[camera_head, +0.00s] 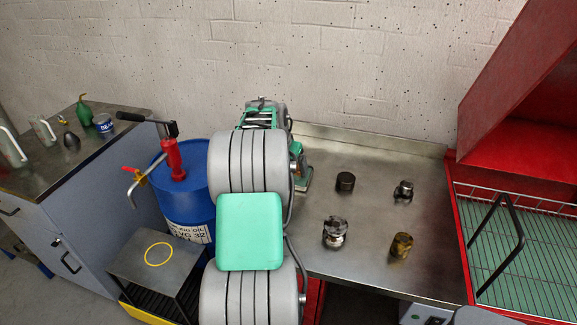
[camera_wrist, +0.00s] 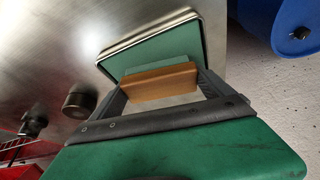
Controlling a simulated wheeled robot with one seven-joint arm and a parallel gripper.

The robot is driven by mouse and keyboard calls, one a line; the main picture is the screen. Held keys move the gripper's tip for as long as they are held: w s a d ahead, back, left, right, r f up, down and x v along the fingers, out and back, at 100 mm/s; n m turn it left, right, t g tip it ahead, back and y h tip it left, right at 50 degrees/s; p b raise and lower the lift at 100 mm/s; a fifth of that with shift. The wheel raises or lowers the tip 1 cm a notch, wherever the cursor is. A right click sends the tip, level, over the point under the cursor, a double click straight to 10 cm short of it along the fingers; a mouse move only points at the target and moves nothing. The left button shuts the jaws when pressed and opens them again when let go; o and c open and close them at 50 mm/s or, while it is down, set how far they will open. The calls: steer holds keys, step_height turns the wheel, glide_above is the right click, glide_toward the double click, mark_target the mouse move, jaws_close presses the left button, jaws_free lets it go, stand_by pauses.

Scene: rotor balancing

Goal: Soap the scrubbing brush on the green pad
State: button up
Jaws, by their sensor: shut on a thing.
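In the wrist view, my gripper (camera_wrist: 160,86) is shut on the scrubbing brush (camera_wrist: 152,88), a brown wooden block with a paler green strip along its far side. The brush lies across between the two dark fingers. The green pad (camera_wrist: 165,50), in a shallow tray with a metal rim, is just beyond the brush. The brush overlaps the pad's near edge in the picture; I cannot tell whether they touch. In the head view, my own arm covers the brush and most or all of the pad.
A steel bench (camera_head: 370,210) carries a dark cylinder (camera_head: 345,181), a brass part (camera_head: 401,245) and shiny metal parts (camera_head: 335,232). A blue drum (camera_head: 187,205) with a red pump stands left of my arm. A red cabinet (camera_head: 515,130) with a wire rack is at right.

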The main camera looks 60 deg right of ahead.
steer(key=shift+r+p, duration=2.05)
steer(key=shift+r, duration=1.5)
steer(key=shift+w, duration=0.1)
